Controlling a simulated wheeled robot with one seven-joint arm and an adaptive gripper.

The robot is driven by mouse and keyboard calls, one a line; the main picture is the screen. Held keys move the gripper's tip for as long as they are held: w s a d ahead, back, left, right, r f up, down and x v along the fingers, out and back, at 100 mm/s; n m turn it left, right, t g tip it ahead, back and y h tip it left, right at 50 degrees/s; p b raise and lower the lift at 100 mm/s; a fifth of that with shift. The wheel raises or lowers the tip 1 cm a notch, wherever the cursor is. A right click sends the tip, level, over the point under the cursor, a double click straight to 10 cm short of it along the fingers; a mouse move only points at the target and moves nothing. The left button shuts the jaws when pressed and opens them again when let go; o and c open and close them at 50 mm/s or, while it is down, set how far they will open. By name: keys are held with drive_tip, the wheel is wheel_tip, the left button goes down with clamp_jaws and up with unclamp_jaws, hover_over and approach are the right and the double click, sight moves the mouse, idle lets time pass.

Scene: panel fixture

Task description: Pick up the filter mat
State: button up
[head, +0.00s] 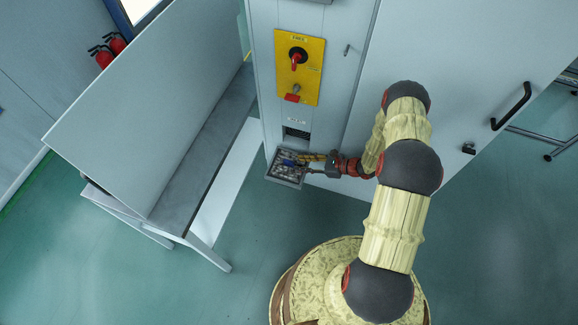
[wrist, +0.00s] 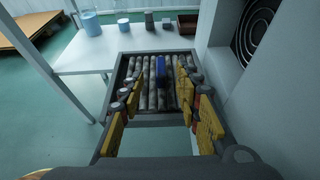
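A grey-framed tray (head: 275,178) juts out from the cabinet front below a dark slot; it also shows in the wrist view (wrist: 115,72). In it lies a row of pale, ribbed, roll-like pieces (wrist: 145,88). A small blue upright piece (wrist: 161,67) stands in the middle of them, and a blue spot shows in the tray in the head view (head: 288,162). The filter mat is probably this ribbed or blue item; I cannot tell which. My gripper (wrist: 159,74) is open, its yellow fingers apart on both sides of the blue piece; in the head view it reaches over the tray (head: 312,163).
The cabinet's yellow switch panel (head: 312,78) is above the tray. A round vent grille (wrist: 257,30) is at the right in the wrist view. A white table (wrist: 75,62) behind the tray holds a blue bucket (wrist: 90,23), small containers and a brown box (wrist: 187,24).

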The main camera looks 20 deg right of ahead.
sight(290, 162)
drive_tip(key=b+x, duration=0.1)
drive_tip(key=x, duration=0.3)
drive_tip(key=shift+w+a, duration=0.1)
drive_tip(key=shift+w, duration=0.1)
drive_tip(key=shift+c, duration=0.6)
clamp_jaws()
